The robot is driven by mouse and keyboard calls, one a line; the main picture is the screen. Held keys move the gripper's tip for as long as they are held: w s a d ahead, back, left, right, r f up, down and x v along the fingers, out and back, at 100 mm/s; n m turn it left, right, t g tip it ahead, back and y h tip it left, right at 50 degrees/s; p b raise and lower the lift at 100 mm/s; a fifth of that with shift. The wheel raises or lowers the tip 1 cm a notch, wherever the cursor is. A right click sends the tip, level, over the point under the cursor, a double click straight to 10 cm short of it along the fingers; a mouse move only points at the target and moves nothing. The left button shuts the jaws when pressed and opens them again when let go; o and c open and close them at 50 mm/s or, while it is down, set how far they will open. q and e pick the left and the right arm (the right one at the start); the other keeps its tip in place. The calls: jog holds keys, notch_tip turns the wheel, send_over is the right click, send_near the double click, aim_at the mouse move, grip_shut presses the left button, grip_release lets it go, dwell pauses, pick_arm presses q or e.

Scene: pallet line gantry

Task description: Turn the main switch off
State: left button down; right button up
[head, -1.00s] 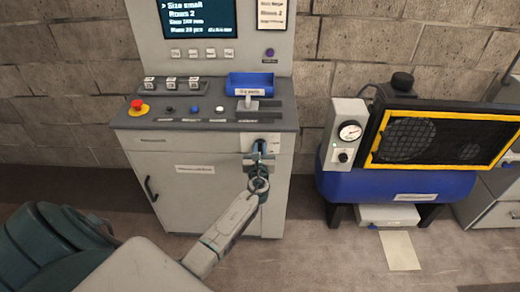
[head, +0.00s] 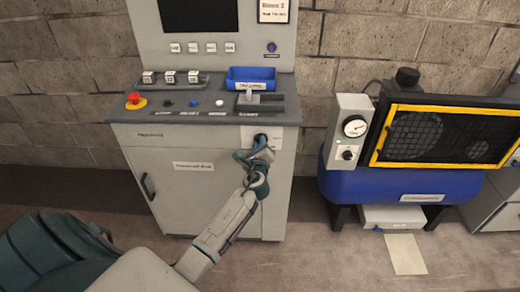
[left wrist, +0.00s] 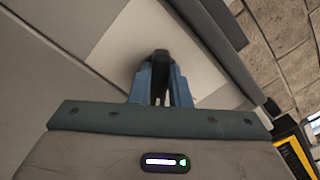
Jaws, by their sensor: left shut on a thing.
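The main switch (head: 261,137) is a dark knob on a pale plate (head: 276,133) at the upper right of the grey cabinet's front. My left gripper (head: 257,146) is at the plate, tilted, with its fingers around the knob. In the left wrist view the blue fingers (left wrist: 160,88) are shut on the dark knob (left wrist: 160,60), and the plate looks slanted behind them. The fingers hide part of the knob. The screen (head: 198,14) above the cabinet is dark. My right gripper is not in view.
The cabinet top (head: 215,117) holds a red emergency button (head: 135,98), small buttons and a blue tray (head: 251,85). A blue compressor (head: 395,187) with a gauge and a yellow-framed guard stands to the right. Floor between them is clear.

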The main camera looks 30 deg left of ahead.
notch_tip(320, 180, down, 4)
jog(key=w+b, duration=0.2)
jog(key=b, duration=0.2)
pick_arm(q)
jog(key=shift+s+a+f+n+b, duration=0.15)
jog(key=shift+n+b, duration=0.55)
jog(key=shift+n, duration=1)
jog(key=shift+w+d+f+n+b, duration=0.15)
jog(key=shift+n+b, duration=0.55)
jog(key=shift+n, duration=1)
jog(key=shift+s+a+f+n+b, duration=0.2)
jog(key=shift+n+b, duration=0.5)
jog(key=shift+n, duration=1)
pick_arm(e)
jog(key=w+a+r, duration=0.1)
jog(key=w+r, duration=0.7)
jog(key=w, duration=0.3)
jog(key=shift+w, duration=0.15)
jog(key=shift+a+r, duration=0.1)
pick_arm(q)
jog(key=c, duration=1.4)
grip_release()
jog(key=shift+o, duration=0.2)
